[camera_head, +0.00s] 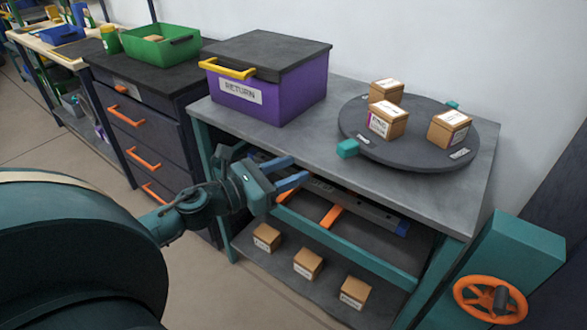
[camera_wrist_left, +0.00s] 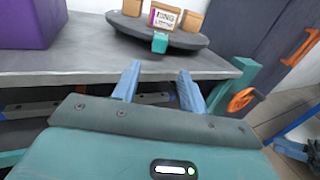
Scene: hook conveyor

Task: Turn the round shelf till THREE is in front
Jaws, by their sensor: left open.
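The round shelf (camera_head: 412,155) is a dark grey disc on the grey bench top, at the right in the head view. Teal knobs stick out at its near-left rim (camera_head: 347,149) and far rim (camera_head: 452,105). Small white labels lie on it, too small to read. Three cardboard boxes stand on it; one (camera_head: 387,118) faces front-left. My left gripper (camera_head: 300,168) is open and empty, in front of the bench edge and apart from the shelf. In the left wrist view, the near knob (camera_wrist_left: 160,42) stands beyond my fingertips (camera_wrist_left: 159,72). My right gripper is out of view.
A purple RETURN bin (camera_head: 285,98) with a yellow handle stands on the bench, left of the shelf. Several boxes sit below, including one on the lower shelf (camera_head: 308,263). An orange handwheel (camera_head: 490,300) is at right. Bare bench top (camera_head: 300,135) lies between bin and shelf.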

